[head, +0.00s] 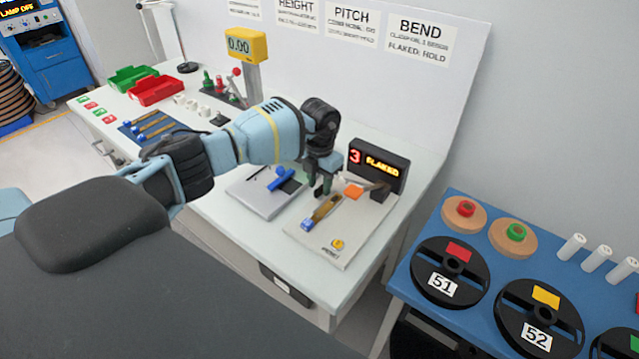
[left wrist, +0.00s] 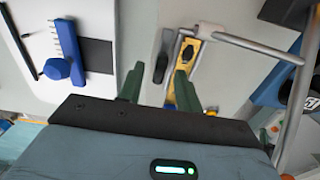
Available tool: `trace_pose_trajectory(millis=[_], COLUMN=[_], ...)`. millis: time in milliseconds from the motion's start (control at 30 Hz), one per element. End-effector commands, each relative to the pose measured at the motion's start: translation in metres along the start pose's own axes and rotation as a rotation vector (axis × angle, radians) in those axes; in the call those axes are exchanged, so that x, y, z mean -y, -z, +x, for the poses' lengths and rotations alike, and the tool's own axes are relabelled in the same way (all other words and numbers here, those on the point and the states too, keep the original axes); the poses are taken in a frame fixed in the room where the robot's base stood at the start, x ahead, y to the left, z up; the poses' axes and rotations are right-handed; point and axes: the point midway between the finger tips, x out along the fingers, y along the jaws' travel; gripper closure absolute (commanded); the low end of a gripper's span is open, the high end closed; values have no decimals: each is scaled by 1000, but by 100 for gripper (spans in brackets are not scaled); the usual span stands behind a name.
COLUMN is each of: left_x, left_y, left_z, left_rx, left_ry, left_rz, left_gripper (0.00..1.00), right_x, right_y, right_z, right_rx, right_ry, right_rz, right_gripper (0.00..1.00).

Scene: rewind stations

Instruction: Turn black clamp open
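The black clamp (left wrist: 161,68) shows in the left wrist view as a dark elongated piece on a pale board (head: 335,249). A strip with a yellow body and a dark top part (left wrist: 188,52) lies just right of it. In the head view I cannot make out the clamp; my gripper covers that spot. My left gripper (head: 321,188) points down over the board, its green fingers apart. In the left wrist view the clamp lies between the fingertips (left wrist: 162,58), with no contact visible. My right gripper is not in view.
A display reading "3 FLAKED" (head: 377,166) stands behind the board. A grey bar (left wrist: 255,44) reaches across right of the clamp. A brass strip with a blue end (head: 320,213) lies on the board. A grey plate with blue parts (head: 262,197) lies to the left.

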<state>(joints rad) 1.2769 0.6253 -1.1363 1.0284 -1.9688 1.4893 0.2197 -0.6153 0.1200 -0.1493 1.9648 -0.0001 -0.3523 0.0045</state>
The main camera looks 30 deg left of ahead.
Motion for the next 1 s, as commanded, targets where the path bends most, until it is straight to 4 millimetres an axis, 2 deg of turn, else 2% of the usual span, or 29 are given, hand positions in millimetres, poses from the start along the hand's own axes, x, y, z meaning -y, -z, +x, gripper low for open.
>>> trace_pose_trajectory(millis=[200, 433, 600, 1000], left_x=[0, 0, 0, 0], left_y=[-1, -1, 0, 0], left_z=[-38, -65, -72, -72], left_rx=[8, 5, 3, 3], left_ry=[-1, 0, 0, 0], left_rz=[0, -1, -1, -1], left_gripper=[65, 65, 65, 65], right_x=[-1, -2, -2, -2], right_y=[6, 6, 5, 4], right_z=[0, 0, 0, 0], right_rx=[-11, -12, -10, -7], right_ry=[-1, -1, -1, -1], right_rz=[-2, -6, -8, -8], right_gripper=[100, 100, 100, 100])
